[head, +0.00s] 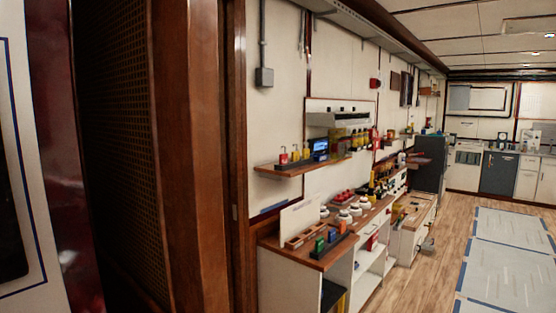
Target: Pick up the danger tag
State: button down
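I cannot make out a danger tag for certain in the head view. Small red and yellow items (295,154), possibly padlocks or tags, stand on a wooden wall shelf (300,166) left of centre. They are too small to tell apart. My gripper is not in view.
A long wooden-topped counter (328,262) runs along the wall with jars and small coloured blocks on it. A brown wooden door frame (190,160) stands close on the left. Blue-taped grey mats (510,262) lie on the floor at right.

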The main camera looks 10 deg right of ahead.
aim_at(283, 158)
jog(key=z, duration=1.05)
jog(key=i, duration=2.05)
jog(key=u, duration=0.45)
